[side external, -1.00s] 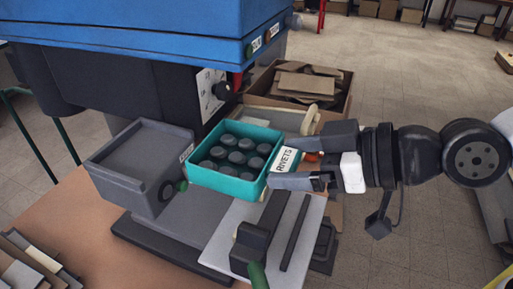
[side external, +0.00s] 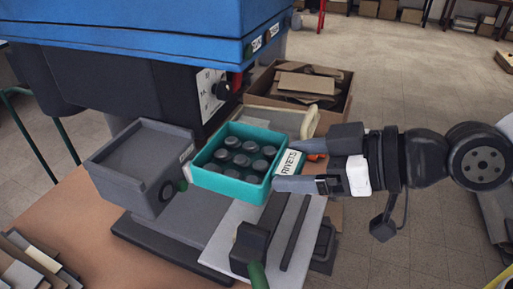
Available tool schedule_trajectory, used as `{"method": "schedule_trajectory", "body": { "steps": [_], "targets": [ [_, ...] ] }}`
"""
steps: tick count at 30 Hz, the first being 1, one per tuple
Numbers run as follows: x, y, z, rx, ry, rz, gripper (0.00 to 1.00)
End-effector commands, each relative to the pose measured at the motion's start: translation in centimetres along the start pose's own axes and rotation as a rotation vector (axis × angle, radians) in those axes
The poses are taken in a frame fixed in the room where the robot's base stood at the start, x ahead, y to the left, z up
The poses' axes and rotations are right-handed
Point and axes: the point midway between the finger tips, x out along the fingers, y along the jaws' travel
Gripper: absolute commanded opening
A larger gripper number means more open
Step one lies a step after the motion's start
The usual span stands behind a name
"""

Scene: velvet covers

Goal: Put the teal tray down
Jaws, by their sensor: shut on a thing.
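The teal tray (side external: 228,187) is in the middle of the side external view. It holds several dark round rivets and has a white label reading RIVETS (side external: 289,163) on its right end. My gripper (side external: 287,167) comes from the right and is shut on that labelled end, one finger on the far side and one on the near side. The tray looks roughly level, above the machine's grey base. I cannot tell whether its underside touches anything.
A grey box (side external: 140,165) stands close to the tray's left. A blue-topped machine (side external: 150,30) rises behind. A white plate (side external: 222,246) with a dark clamp (side external: 250,246) lies below and in front. A cardboard box (side external: 325,92) with scraps is behind right.

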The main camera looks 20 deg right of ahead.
Motion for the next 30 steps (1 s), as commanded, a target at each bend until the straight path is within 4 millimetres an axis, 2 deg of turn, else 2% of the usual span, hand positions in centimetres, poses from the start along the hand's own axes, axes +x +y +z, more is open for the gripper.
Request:
{"method": "schedule_trajectory", "body": {
  "steps": [8,20,23,30],
  "targets": [
    [1.1,0.1,1.3,-0.006,-0.002,-0.010,0.14],
    [5.0,0.2,6.8,-0.028,-0.007,-0.067,0.14],
    [5.9,0.7,8.1,-0.029,-0.006,-0.073,0.14],
    [8.3,4.1,10.6,-0.015,-0.003,-0.041,0.14]
  ]
}}
